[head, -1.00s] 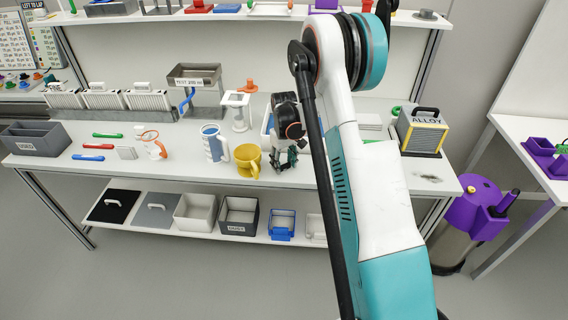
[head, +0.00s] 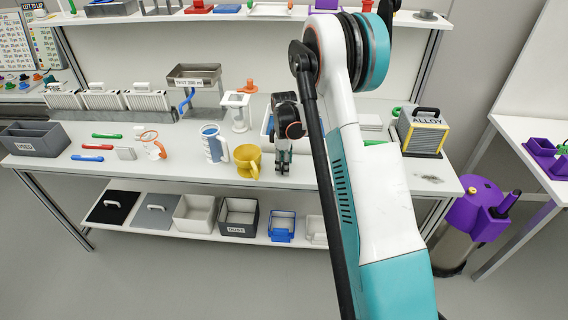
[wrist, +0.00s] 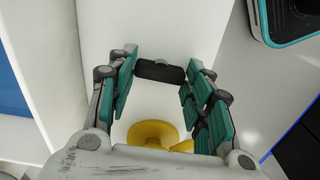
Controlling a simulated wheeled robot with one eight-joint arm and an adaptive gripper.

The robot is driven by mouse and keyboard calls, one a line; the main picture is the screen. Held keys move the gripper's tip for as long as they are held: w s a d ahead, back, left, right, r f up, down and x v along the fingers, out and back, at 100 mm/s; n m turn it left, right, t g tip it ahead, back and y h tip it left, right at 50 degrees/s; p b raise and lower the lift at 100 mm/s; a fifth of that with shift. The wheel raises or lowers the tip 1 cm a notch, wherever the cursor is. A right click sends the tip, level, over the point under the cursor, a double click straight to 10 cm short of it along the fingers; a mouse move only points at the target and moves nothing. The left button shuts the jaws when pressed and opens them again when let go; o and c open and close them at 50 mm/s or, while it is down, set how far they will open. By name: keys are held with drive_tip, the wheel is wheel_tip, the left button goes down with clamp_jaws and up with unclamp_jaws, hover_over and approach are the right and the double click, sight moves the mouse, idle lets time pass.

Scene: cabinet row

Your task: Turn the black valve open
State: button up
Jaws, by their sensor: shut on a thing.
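The black valve handle (wrist: 160,71) is a short dark bar with rounded ends. In the wrist view it lies across the gap between my fingertips, against a white surface. My gripper (wrist: 158,74) is shut on it, with one teal-padded finger at each end of the bar. In the head view my gripper (head: 279,166) is low over the front part of the workbench, just right of the yellow mug. The handle cannot be made out there, hidden by the gripper.
A white stand (head: 237,112) is behind. The ALLOY box (head: 422,134) is to the right. A yellow round thing (wrist: 150,134) shows low in the wrist view.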

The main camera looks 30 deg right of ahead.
drive_tip(key=shift+n, duration=0.6)
drive_tip(key=o, duration=1)
drive_tip(key=shift+o, duration=0.2)
drive_tip(key=shift+r, duration=0.1)
wheel_tip(320, 180, up, 12)
